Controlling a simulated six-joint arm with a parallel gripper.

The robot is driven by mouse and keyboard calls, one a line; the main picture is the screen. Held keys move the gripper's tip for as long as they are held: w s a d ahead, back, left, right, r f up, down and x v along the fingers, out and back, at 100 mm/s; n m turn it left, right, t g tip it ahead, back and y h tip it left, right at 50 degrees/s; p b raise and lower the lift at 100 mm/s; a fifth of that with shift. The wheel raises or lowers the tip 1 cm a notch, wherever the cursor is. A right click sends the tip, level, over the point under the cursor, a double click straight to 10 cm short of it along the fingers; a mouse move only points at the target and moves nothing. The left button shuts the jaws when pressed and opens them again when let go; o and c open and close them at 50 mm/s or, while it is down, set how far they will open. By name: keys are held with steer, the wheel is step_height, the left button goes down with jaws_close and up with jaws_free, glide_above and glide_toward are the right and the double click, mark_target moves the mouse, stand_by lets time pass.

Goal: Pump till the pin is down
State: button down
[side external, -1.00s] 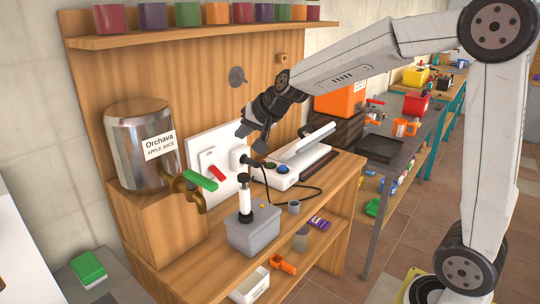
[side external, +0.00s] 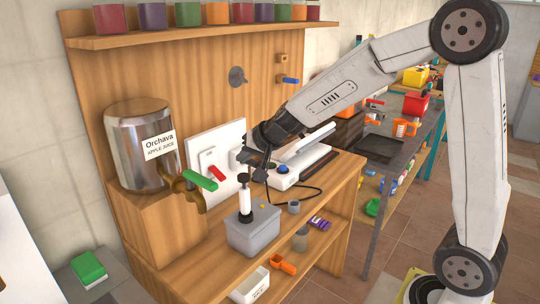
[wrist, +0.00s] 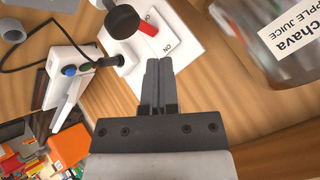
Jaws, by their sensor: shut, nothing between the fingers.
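The pump is a grey box (side external: 252,236) on the wooden bench with an upright white cylinder (side external: 245,203) and a black handle (side external: 243,178) on top. The handle stands raised above the box. A round black top (wrist: 122,20), which looks like this handle, shows in the wrist view. My gripper (side external: 257,168) is behind and a little right of the handle, above the bench and apart from it. In the wrist view its fingers (wrist: 160,66) are together and hold nothing. I cannot make out the pin clearly.
A white panel (side external: 224,141) with a red switch (side external: 217,173) stands behind the pump. A metal juice container (side external: 135,130) with a green-handled tap (side external: 200,181) is on the left. A white device (side external: 290,173) with a black cable is on the right.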

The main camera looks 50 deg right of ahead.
mark_target(243, 176)
steer(key=shift+f, duration=1)
steer(key=shift+f, duration=1.85)
stand_by(3.7)
steer(key=shift+r, duration=1.75)
